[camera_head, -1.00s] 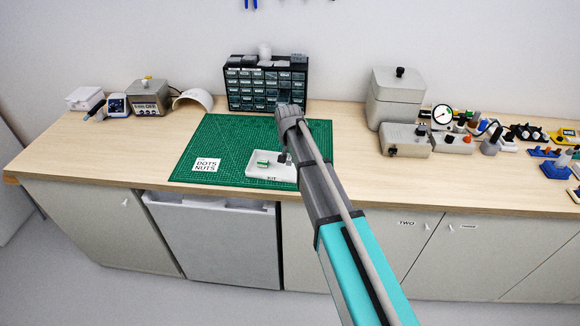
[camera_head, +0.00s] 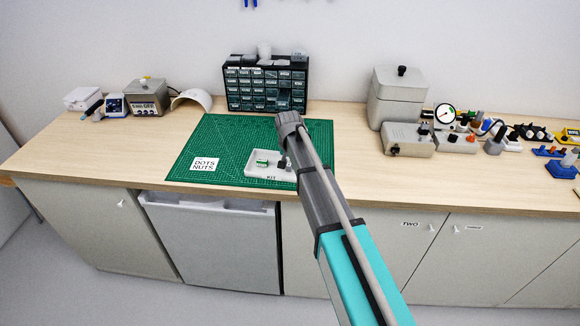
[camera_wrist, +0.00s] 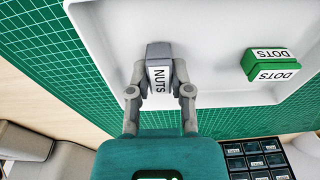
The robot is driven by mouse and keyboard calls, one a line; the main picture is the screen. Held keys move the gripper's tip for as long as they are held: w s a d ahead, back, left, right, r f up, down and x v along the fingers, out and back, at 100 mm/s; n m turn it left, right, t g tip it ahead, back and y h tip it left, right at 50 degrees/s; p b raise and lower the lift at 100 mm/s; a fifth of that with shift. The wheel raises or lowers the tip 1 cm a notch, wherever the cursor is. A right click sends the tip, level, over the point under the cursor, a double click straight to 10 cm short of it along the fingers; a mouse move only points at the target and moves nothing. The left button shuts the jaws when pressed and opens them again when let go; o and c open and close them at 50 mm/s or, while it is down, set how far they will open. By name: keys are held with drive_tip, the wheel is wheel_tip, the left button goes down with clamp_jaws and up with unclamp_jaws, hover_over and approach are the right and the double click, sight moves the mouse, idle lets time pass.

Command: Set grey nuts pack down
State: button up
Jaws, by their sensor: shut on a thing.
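The grey nuts pack (camera_wrist: 158,76), with a white "NUTS" label, is between the fingers of my gripper (camera_wrist: 159,91) in the wrist view. My gripper is shut on its sides. The pack is over the floor of the white kit tray (camera_wrist: 212,28), inside its rim. I cannot tell whether it touches the floor. A green "DOTS" pack (camera_wrist: 270,66) lies in the same tray, to the right and apart from the nuts pack. In the head view the kit tray (camera_head: 256,174) sits on the green mat, and my arm hides part of it.
The green cutting mat (camera_head: 232,135) carries a white "DOTS NUTS" card (camera_head: 205,164) left of the tray. A dark drawer cabinet (camera_head: 266,84) stands behind the mat. Grey boxes (camera_head: 398,97) and small devices crowd the right of the bench. The front left of the bench is clear.

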sight(289, 166)
drive_tip(key=shift+f, duration=0.2)
drive_tip(key=o, duration=0.8)
drive_tip(key=shift+r, duration=0.1)
drive_tip(key=shift+o, duration=0.2)
drive_tip(key=shift+r, duration=0.2)
wheel_tip(289, 166, up, 12)
drive_tip(key=s+p, duration=0.1)
drive_tip(key=p, duration=1.1)
drive_tip(key=shift+s, duration=0.2)
drive_tip(key=shift+f, duration=0.1)
drive_tip(key=s+d+n+g, duration=0.1)
drive_tip(key=s+d, duration=2.1)
drive_tip(key=s, duration=0.2)
drive_tip(key=shift+s+d, duration=0.3)
drive_tip(key=shift+d, duration=0.1)
